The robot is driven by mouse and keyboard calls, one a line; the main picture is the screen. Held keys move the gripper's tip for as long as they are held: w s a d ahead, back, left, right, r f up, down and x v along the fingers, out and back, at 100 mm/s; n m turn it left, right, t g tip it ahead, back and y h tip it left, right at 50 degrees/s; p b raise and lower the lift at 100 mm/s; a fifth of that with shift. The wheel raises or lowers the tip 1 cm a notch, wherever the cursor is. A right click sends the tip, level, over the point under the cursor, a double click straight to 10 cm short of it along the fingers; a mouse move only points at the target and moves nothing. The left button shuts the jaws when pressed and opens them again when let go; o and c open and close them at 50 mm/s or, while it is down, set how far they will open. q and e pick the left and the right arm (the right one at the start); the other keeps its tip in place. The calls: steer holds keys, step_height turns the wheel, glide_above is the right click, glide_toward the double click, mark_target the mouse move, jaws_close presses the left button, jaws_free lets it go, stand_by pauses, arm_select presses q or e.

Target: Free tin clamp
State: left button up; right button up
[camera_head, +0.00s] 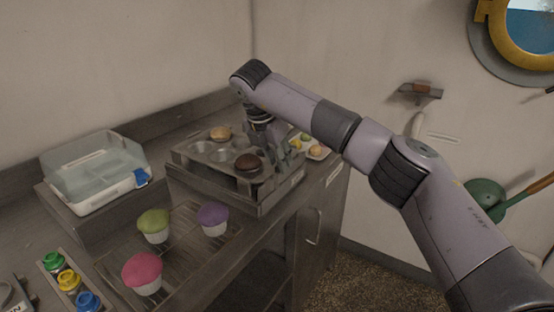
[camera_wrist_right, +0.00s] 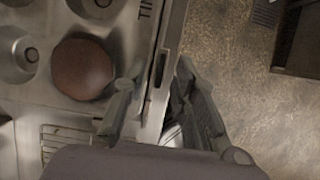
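The metal muffin tin (camera_head: 207,148) sits in a grey metal holder (camera_head: 215,187) on the counter, with a light brown and a dark brown muffin in its cups. In the right wrist view, the dark muffin (camera_wrist_right: 82,68) is left of my right gripper (camera_wrist_right: 161,72). This gripper is open, its fingers either side of the holder's edge rail (camera_wrist_right: 164,60), lettered "TIN", with a dark slot in it. Contact cannot be told. In the head view, my right gripper (camera_head: 281,156) points down at the holder's right end. The clamp cannot be made out clearly. My left gripper is out of view.
A clear-lidded box (camera_head: 95,170) with a blue latch stands left of the holder. A wire rack (camera_head: 185,245) in front holds green, purple and pink cupcakes. Coloured jars (camera_head: 70,282) stand at lower left. A small tray (camera_head: 316,152) lies behind the gripper.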

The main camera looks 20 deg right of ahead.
steer(key=v, duration=1.1)
steer(key=shift+a+r, duration=0.15)
steer(key=shift+r, duration=0.1)
steer(key=shift+s, duration=0.15)
